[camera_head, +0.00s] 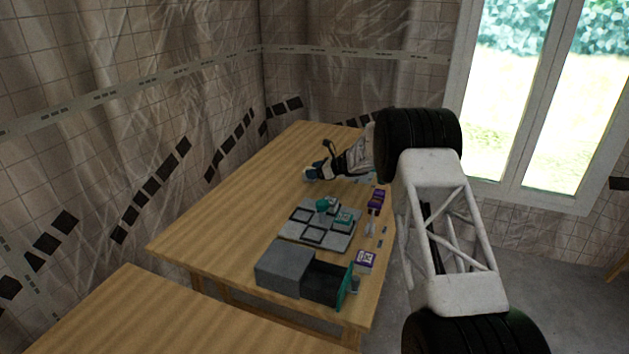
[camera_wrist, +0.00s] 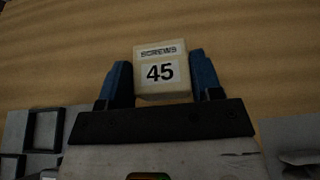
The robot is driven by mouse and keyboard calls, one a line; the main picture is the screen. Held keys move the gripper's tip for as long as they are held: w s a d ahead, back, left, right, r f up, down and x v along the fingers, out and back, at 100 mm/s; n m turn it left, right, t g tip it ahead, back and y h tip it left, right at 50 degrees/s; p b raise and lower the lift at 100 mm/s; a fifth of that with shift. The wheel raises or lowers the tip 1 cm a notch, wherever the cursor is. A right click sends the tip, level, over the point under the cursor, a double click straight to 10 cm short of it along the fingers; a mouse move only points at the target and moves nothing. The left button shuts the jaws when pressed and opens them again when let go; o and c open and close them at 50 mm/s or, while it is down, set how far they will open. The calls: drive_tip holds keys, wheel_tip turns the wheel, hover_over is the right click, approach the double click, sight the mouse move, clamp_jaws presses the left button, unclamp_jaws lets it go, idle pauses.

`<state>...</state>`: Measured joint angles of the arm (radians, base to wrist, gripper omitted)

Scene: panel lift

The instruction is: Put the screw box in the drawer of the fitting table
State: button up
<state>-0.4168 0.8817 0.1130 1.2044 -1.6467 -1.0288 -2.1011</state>
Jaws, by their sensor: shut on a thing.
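The screw box (camera_wrist: 162,85) is a small cream box labelled "SCREWS" and "45". It sits between the two blue fingers of my gripper (camera_wrist: 160,66), which is shut on it. In the head view my gripper (camera_head: 313,172) is over the far part of the wooden fitting table (camera_head: 215,200); I cannot make out the box there. The grey drawer housing (camera_head: 284,265) stands at the near end of the table. Its drawer (camera_head: 326,283) is pulled out to the right, with a dark inside and a green front (camera_head: 346,288).
A grey panel tray (camera_head: 290,235) with square recesses and green-topped parts lies between gripper and drawer. A purple and white box (camera_head: 365,261) stands beside the drawer front; another purple box (camera_head: 376,198) lies farther back. The table's left side is clear.

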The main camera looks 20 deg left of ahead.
drive_tip(key=shift+f, duration=0.2)
drive_tip(key=shift+f, duration=1.85)
drive_tip(key=shift+f, duration=0.15)
drive_tip(key=o, duration=1.4)
drive_tip(key=shift+d+r, duration=0.2)
drive_tip(key=v, duration=1.1)
drive_tip(key=shift+d+r, duration=0.1)
drive_tip(key=shift+d, duration=0.2)
